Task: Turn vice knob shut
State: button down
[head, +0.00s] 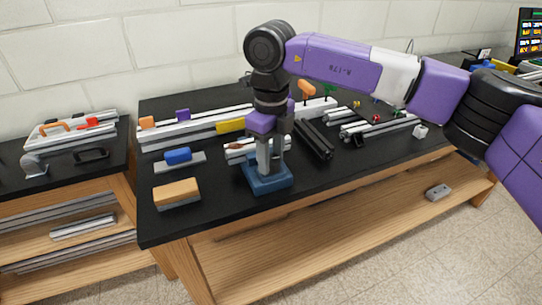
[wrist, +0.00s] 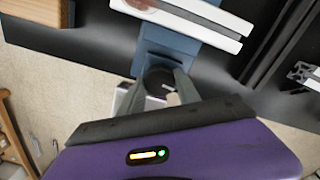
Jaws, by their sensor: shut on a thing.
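The blue vice (head: 270,184) stands near the front edge of the black table, below my gripper (head: 270,158). In the wrist view the blue vice body (wrist: 172,42) runs up from the fingers. The dark round vice knob (wrist: 157,79) sits between the grey fingers of my gripper (wrist: 160,86), which are shut on it. A white extrusion piece (wrist: 208,14) lies across the vice in the wrist view. In the head view the knob is hidden by my gripper, and how far the jaws are closed cannot be told.
A tan block (head: 177,192) and a blue-handled piece (head: 178,156) lie left of the vice. Black extrusions (head: 314,141) lie to its right. White rails and small coloured parts fill the back of the table (head: 222,215).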

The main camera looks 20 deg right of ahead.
aim_at(271, 159)
jog(key=shift+m, duration=1.2)
jog(key=c, duration=0.9)
grip_release()
jog(key=shift+o, duration=0.2)
jog(key=shift+r, duration=3.9)
